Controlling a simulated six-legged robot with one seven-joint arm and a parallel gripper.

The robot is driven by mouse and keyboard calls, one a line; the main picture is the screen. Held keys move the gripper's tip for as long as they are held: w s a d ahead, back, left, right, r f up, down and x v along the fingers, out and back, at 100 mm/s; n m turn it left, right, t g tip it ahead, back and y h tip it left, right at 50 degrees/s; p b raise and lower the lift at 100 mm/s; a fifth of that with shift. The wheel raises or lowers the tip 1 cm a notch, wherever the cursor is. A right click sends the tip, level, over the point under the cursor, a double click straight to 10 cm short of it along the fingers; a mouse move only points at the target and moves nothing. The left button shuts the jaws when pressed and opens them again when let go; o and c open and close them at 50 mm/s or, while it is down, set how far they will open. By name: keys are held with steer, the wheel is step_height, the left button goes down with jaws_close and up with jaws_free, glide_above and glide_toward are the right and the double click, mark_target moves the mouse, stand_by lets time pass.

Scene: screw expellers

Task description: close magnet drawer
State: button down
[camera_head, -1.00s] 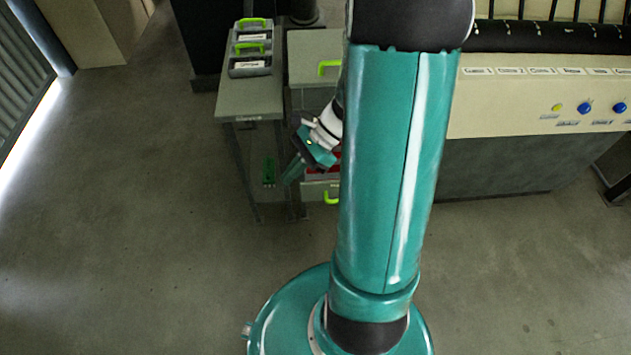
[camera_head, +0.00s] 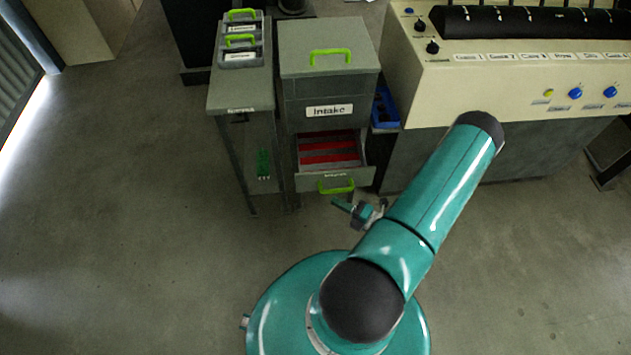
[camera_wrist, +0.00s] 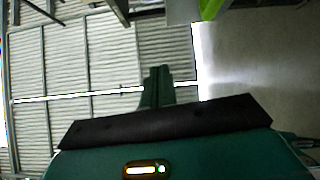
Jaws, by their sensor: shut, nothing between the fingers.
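The magnet drawer (camera_head: 322,178) is the low drawer of the grey Intake cabinet (camera_head: 330,92). It stands pulled out, with red bars (camera_head: 328,149) showing inside and a lime-green handle (camera_head: 337,187) on its front. The small label on its front is too small to read. My gripper (camera_head: 342,204) is just in front of and below the drawer front in the head view, and I cannot tell whether it touches the handle. In the wrist view my gripper (camera_wrist: 158,72) has its fingers together and empty, and a lime-green piece (camera_wrist: 210,8) shows at the top edge.
A narrow grey table (camera_head: 240,92) left of the cabinet carries two grey boxes with green handles (camera_head: 240,40). A blue bin (camera_head: 384,108) sits right of the cabinet. A beige control console (camera_head: 500,95) stands at the right. The floor (camera_head: 130,210) at left is clear.

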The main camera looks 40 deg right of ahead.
step_height(320, 180, down, 2)
steer(key=s+m+h, duration=0.1)
steer(key=m+h, duration=0.1)
glide_toward(306, 175)
steer(key=w+a, duration=0.3)
steer(key=shift+w+d+f+t, duration=0.15)
steer(key=shift+w+d, duration=0.15)
steer(key=shift+w, duration=0.15)
steer(key=shift+w+d+f+t, duration=0.15)
steer(key=shift+w+d, duration=0.2)
steer(key=shift+w, duration=0.1)
steer(key=shift+w+d, duration=0.3)
steer(key=shift+w, duration=0.15)
steer(key=shift+w, duration=0.1)
steer(key=w+d, duration=0.3)
steer(key=w, duration=0.1)
steer(key=w+d, duration=0.3)
steer(key=w, duration=0.2)
steer(key=w+d, duration=0.3)
steer(key=w, duration=0.2)
steer(key=shift+w+d, duration=0.1)
steer(key=shift+d, duration=0.3)
steer(key=shift+w+d+r, duration=0.2)
steer(key=shift+w+d, duration=0.2)
steer(key=shift+w, duration=0.1)
steer(key=shift+a, duration=0.15)
